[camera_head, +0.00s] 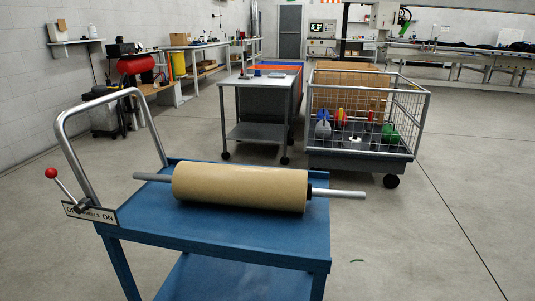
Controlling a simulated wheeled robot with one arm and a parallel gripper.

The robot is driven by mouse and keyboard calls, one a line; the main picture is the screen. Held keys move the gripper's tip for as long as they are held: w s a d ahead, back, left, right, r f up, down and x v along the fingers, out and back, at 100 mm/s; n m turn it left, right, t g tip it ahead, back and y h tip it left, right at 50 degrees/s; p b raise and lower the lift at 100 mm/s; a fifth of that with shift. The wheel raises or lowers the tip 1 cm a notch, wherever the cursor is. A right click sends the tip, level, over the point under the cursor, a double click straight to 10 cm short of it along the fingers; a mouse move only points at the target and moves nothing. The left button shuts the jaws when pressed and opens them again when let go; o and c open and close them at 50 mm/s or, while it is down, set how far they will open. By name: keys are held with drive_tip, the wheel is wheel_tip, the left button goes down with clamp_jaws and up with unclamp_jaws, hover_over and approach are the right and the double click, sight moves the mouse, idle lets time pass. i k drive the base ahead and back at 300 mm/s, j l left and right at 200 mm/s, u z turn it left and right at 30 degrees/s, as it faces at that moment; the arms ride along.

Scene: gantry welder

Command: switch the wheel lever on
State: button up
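The wheel lever (67,189) is a thin metal rod with a red ball knob at its upper end. It is mounted at the left corner of a blue cart, beside the base of the cart's tubular handle. It tilts up and to the left. A label plate (90,212) at its base has dark lettering; "ON" is readable at its right end, and the lever's base hides part of the rest. The knob leans away from the "ON" side. My gripper is not in view.
The blue cart (225,234) carries a brown roll (240,187) on a metal shaft that sticks out both sides. A curved metal handle (75,155) rises behind the lever. A grey table (258,134) and a wire cage cart (360,155) stand behind.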

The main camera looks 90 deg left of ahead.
sight(51, 173)
drive_tip(key=u, duration=4.15)
